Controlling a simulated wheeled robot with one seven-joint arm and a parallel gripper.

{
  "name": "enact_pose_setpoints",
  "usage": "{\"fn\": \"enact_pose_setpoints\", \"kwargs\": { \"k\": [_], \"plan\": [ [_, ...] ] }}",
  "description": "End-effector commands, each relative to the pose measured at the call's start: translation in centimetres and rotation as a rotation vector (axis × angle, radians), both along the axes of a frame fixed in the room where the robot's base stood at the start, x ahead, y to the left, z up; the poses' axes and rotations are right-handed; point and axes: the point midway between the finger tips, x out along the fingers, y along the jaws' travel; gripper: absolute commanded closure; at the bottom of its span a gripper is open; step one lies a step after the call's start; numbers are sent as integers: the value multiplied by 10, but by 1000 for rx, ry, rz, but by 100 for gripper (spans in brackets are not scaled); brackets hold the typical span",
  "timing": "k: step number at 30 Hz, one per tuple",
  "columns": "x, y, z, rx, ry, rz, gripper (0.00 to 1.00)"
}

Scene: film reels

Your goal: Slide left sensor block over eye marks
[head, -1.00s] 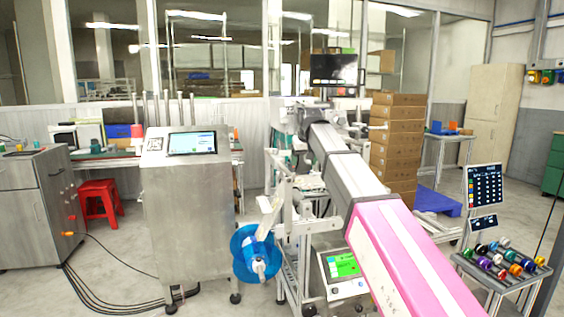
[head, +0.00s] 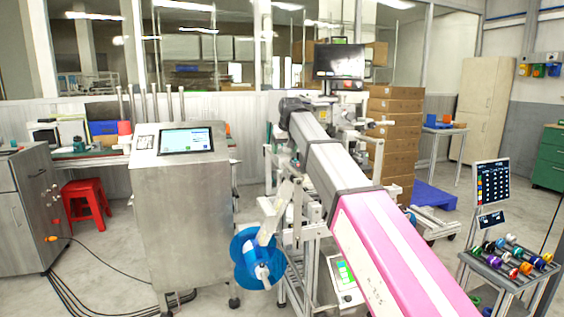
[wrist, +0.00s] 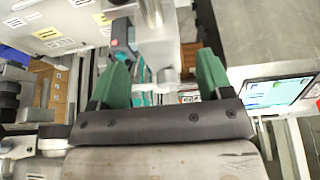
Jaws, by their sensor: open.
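My gripper (wrist: 162,80) shows in the wrist view with two green fingers spread wide apart and nothing held between them. Behind the gap are a teal and dark device (wrist: 122,40) and light metal machine parts. I cannot tell the left sensor block or the eye marks apart among these parts. In the head view, my grey and pink arm reaches toward the machine (head: 290,190) with the blue film reel (head: 250,268). The gripper itself is hidden there behind the arm and the machine's upper frame.
A steel cabinet with a touch screen (head: 187,141) stands left of the machine. Stacked brown boxes (head: 392,150) stand behind it. A cart with several coloured spools (head: 510,262) is at the right. A red stool (head: 86,203) stands left, with cables on the floor.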

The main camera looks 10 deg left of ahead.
Motion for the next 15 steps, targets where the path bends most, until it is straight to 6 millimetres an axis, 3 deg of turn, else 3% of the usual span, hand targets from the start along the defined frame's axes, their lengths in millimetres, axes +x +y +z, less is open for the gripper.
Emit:
{"fn": "enact_pose_setpoints", "kwargs": {
  "k": [9,15],
  "plan": [
    [16,10,-45,-1,1,0,28],
    [20,12,-56,1,-1,0,28]
  ]
}}
